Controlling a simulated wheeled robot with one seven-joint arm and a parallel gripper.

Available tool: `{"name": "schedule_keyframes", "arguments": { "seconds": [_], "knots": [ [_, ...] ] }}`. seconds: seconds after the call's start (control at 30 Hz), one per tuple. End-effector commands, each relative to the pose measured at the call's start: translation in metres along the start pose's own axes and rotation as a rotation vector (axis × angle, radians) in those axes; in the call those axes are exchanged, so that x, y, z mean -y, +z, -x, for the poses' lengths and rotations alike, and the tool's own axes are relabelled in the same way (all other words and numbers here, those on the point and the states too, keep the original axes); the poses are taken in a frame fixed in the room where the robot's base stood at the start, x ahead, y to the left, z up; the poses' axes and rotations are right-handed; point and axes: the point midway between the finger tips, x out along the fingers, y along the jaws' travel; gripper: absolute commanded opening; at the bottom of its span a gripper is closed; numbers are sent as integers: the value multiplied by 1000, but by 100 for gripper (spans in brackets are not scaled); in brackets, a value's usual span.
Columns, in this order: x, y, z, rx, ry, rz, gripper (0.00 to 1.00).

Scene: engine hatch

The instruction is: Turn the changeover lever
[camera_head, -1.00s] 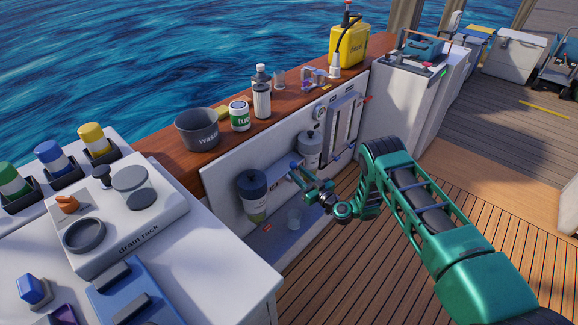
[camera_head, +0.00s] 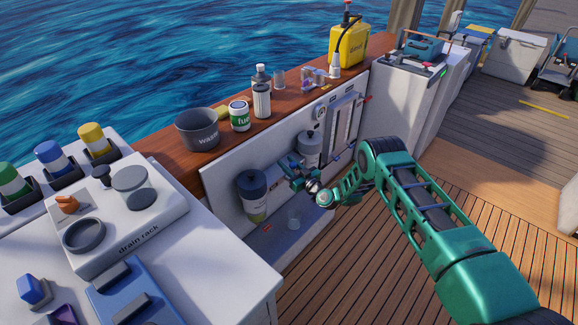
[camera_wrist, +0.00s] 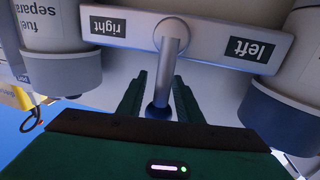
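The changeover lever (camera_wrist: 172,62) shows in the wrist view as a grey rod with a dark blue knob (camera_wrist: 158,109), running from a round pivot on a white plate (camera_wrist: 125,26). The plate's labels read "right" (camera_wrist: 103,27) and "left" (camera_wrist: 249,48), upside down in this view. My gripper (camera_wrist: 158,92) is open, with one green finger on each side of the lever and the knob low between them. Gaps show between fingers and rod. In the head view my gripper (camera_head: 298,172) is in front of the engine hatch panel and hides the lever.
A dark-topped filter canister (camera_head: 252,193) stands left of my gripper and a grey one (camera_head: 309,146) behind it. A clear cup (camera_head: 294,217) sits on the hatch floor below. The wooden ledge (camera_head: 178,165) above holds a waste bucket (camera_head: 199,130) and bottles.

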Motion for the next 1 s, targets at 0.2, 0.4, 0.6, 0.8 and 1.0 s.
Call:
{"name": "schedule_keyframes", "arguments": {
  "seconds": [0.2, 0.4, 0.6, 0.8, 1.0],
  "knots": [
    [0, 0, 0, 0, 0, 0, 0],
    [-6, 0, 5, 0, 1, -1, 0],
    [0, -2, 0, -4, 0, 3, 0],
    [5, -3, -3, -8, -4, 8, 0],
    [12, -5, -7, -13, -11, 18, 0]
  ]
}}
